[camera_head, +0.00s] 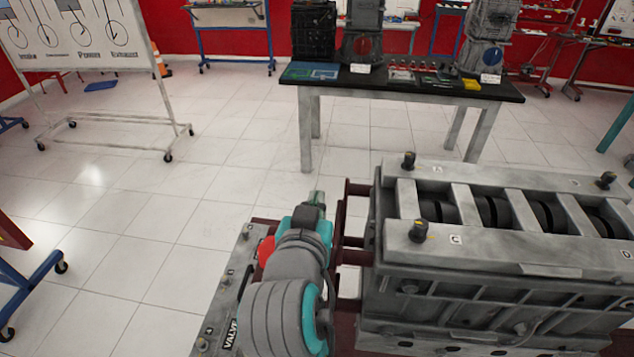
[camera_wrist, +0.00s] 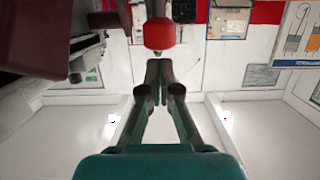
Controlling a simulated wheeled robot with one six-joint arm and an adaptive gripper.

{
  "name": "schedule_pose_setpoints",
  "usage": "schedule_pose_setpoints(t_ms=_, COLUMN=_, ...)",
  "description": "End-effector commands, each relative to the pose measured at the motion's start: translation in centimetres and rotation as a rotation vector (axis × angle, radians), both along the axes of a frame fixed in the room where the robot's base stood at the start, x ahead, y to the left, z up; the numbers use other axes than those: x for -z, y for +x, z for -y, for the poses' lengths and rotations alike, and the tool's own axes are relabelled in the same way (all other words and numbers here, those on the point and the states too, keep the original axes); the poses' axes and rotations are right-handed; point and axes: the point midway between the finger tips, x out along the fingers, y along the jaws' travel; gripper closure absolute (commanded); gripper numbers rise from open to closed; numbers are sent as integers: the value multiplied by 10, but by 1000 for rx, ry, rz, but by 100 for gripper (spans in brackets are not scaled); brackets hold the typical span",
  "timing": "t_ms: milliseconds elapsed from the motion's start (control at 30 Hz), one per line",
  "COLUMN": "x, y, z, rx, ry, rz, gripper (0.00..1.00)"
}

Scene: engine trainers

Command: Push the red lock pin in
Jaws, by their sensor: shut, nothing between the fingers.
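The red lock pin (camera_wrist: 159,34) shows in the wrist view as a rounded red knob on a grey stem at the top centre. In the head view a red rounded part (camera_head: 266,251) shows just left of my wrist, partly hidden by it; I cannot tell whether it is the same pin. My gripper (camera_wrist: 159,70) is shut and empty, its fingertips just below the knob in the wrist view. A small dark gap seems to lie between them, but contact is hard to judge. In the head view my gripper (camera_head: 316,198) points away from the camera.
A large grey engine block (camera_head: 480,280) on a dark red frame stands close on the right. A grey panel marked VALVE (camera_head: 228,335) lies at the left of my arm. A black-topped table (camera_head: 400,83) with engine parts stands behind.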

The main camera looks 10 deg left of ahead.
Motion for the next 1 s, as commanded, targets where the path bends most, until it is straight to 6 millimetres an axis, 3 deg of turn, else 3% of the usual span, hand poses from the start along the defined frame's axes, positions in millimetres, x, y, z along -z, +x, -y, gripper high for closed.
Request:
schedule_pose_setpoints(t_ms=567, x=9, y=-6, z=0, rx=1, ry=0, rz=-1, gripper=100)
schedule_pose_setpoints(t_ms=800, x=42, y=-6, z=0, rx=1, ry=-3, rz=-3, gripper=100)
schedule_pose_setpoints(t_ms=1000, x=56, y=-6, z=0, rx=0, ry=-1, rz=-2, gripper=100)
